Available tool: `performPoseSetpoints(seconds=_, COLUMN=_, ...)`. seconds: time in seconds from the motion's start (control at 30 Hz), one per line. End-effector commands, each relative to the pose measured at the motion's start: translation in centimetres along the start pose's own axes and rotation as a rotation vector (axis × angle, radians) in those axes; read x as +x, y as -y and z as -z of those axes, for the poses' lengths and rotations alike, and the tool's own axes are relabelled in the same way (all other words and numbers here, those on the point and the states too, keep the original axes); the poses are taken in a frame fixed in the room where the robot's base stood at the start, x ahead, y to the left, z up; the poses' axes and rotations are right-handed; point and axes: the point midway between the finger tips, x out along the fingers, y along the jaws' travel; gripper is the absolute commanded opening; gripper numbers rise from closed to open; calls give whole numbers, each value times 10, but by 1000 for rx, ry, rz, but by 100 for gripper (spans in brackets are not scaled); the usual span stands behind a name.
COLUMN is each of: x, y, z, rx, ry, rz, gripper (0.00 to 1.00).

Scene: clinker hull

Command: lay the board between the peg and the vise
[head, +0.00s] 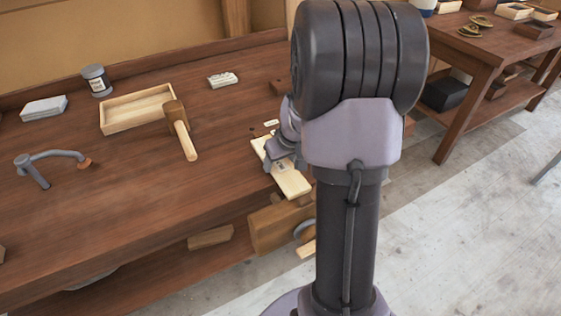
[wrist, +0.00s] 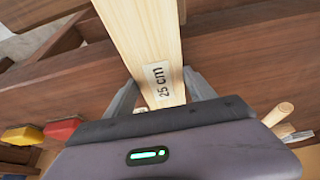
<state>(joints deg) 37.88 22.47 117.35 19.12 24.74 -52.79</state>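In the wrist view the board (wrist: 143,30) carries a "25 cm" label. My gripper (head: 278,158) is at the board's middle, partly hidden behind my arm in the head view. In the wrist view the fingers of my gripper (wrist: 160,78) press against both long edges of the board. I cannot make out the peg for certain. Whether the board rests on the bench or hangs just above it is unclear.
On the bench are a mallet (head: 181,130), an open wooden tray (head: 137,122), a grey tin (head: 97,80), a grey block (head: 44,108) and a holdfast-like tool (head: 50,163). A second table (head: 480,60) stands at the back right. The bench's front left is largely clear.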

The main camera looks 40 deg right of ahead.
Motion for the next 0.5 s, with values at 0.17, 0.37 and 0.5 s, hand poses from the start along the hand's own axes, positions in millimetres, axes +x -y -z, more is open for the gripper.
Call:
performPoseSetpoints(seconds=0.17, x=0, y=0, z=0, rx=0, ry=0, rz=0, gripper=85)
performPoseSetpoints(seconds=0.37, x=0, y=0, z=0, rx=0, ry=0, rz=0, gripper=85)
performPoseSetpoints(seconds=0.5, x=-16, y=0, z=3, rx=0, ry=-1, rz=-1, gripper=85)
